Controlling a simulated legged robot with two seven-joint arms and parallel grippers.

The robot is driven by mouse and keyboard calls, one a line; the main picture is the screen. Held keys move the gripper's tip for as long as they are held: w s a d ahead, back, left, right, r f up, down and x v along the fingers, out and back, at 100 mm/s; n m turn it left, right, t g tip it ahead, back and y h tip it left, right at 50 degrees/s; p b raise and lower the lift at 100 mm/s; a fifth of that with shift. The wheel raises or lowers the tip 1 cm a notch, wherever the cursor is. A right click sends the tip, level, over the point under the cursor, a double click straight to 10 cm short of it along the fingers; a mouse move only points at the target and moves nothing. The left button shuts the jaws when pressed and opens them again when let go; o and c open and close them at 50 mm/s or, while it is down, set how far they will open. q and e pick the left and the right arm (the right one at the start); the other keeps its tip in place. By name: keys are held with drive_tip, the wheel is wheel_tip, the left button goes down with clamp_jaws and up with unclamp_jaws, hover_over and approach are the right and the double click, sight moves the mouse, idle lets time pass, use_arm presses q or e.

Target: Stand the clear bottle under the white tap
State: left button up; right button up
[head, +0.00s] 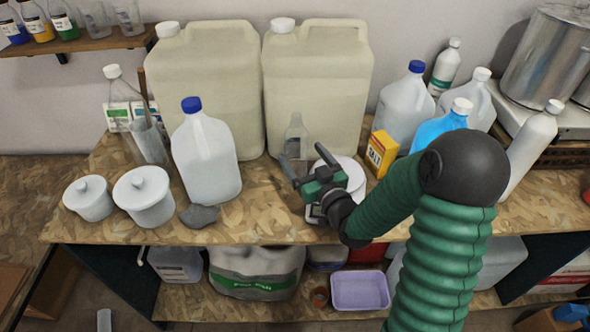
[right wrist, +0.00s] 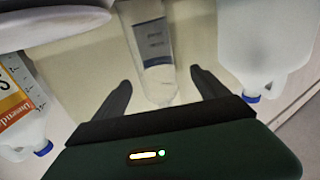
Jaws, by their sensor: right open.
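The clear bottle (head: 296,132) stands upright on the bench in front of the gap between two large beige drums, the left drum (head: 205,85) and the right drum (head: 315,85). My right gripper (head: 303,156) is open in front of the bottle, its lower part hidden behind the fingers. In the right wrist view the bottle (right wrist: 150,45) appears upside down, between and beyond the spread fingers (right wrist: 160,80); I see no grip on it. I cannot make out a white tap in either view. My left gripper is not in view.
A white scale (head: 352,180) stands right beside my gripper, with a yellow salt box (head: 381,152) beyond. A blue-capped jug (head: 205,155) stands left of the gripper, and a grey scoop-like lump (head: 198,215) lies before it. Bare bench (head: 262,215) shows between jug and scale.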

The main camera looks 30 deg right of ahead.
drive_tip(key=shift+w+d, duration=0.3)
drive_tip(key=shift+w, duration=0.3)
drive_tip(key=w, duration=0.4)
drive_tip(key=shift+d, duration=0.4)
drive_tip(key=shift+w, duration=0.35)
drive_tip(key=shift+s+a, duration=0.1)
drive_tip(key=shift+s, duration=0.05)
drive_tip(key=c, duration=1.5)
